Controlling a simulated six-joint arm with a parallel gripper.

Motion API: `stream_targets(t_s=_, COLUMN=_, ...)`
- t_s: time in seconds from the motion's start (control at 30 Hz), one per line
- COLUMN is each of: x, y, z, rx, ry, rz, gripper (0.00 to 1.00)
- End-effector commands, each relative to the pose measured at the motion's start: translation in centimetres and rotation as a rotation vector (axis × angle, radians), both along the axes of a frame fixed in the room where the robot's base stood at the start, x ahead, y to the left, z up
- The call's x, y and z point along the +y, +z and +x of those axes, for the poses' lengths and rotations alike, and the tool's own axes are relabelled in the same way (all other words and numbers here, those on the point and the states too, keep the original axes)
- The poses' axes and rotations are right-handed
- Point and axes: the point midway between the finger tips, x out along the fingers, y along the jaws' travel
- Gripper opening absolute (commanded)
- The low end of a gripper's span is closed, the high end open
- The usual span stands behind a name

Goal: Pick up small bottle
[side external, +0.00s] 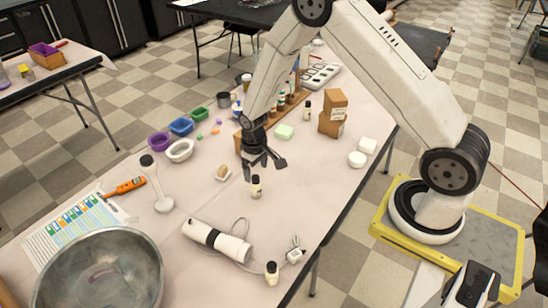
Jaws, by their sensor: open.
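A small cream bottle with a black cap (256,187) stands upright on the table, just below my gripper in the picture. A second similar small bottle (271,273) stands near the table's front edge, and a third (307,109) stands farther back by the brown boxes. My gripper (264,174) points down with its dark fingers spread apart. It is just above and behind the nearest bottle in the picture. I see nothing between the fingers. I cannot tell whether a finger touches the bottle.
A white hand blender (217,240) with a cord lies in front, beside a large metal bowl (100,272). Brown boxes (333,112), a green soap block (284,132) and a wooden rack (290,106) stand behind. Coloured molds (181,127) are at the left. Bare table lies right of the gripper.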

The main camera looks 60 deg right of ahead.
Motion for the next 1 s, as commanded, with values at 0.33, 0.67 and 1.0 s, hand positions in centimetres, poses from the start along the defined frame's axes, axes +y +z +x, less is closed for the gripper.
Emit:
stream_targets(t_s=0.33, x=0.0, y=-1.6, z=0.0, rx=-0.001, ry=0.0, rz=0.0, gripper=0.9)
stream_targets(t_s=0.67, x=0.1, y=-2.8, z=0.0, rx=0.0, ry=0.0, rz=0.0, gripper=0.9)
stream_targets(t_s=1.0, x=0.3, y=-6.0, z=0.1, rx=0.0, ry=0.0, rz=0.0, gripper=0.9)
